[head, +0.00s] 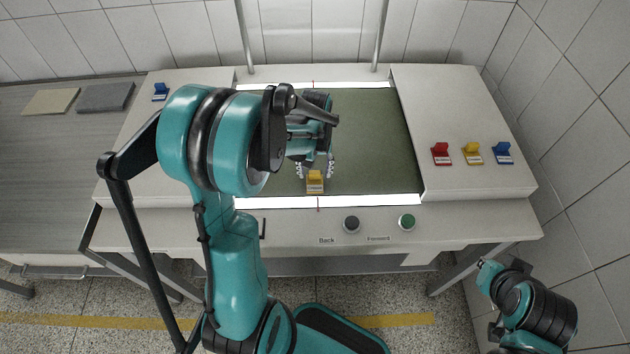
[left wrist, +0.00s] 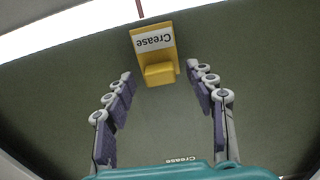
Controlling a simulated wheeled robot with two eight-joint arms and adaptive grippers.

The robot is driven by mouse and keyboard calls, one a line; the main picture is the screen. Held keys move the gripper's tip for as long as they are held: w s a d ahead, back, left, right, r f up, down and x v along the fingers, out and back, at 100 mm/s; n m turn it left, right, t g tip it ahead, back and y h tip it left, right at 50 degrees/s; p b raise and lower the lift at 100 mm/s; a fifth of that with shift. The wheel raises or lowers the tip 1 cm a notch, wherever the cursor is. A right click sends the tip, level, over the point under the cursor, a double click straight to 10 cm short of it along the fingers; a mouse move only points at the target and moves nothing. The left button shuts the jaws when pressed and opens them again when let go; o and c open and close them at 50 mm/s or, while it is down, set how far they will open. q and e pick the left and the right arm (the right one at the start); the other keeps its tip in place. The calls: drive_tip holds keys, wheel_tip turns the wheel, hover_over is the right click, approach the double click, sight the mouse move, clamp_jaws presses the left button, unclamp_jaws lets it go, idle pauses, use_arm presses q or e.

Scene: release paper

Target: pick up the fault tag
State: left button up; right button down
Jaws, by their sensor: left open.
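A yellow fault tag (head: 315,182) lies on the green surface near its front edge. In the left wrist view the tag (left wrist: 154,52) shows a white label reading "Crease". My left gripper (head: 315,174) is open just behind the tag. In the left wrist view its two fingers (left wrist: 160,78) stand on either side of the tag's near end, apart from it. The right gripper cannot be made out; only part of my right arm shows at the lower right of the head view.
Red (head: 441,154), yellow (head: 473,154) and blue (head: 503,153) tags stand on the right panel. Another blue tag (head: 160,92) is at the back left. Back (head: 351,224) and Forward (head: 407,222) buttons sit on the front panel. Two flat squares (head: 105,97) lie on the left table.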

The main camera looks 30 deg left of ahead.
use_arm(q)
drive_tip(key=shift+f, duration=0.6)
drive_tip(key=shift+r, duration=0.1)
drive_tip(key=c, duration=1.1)
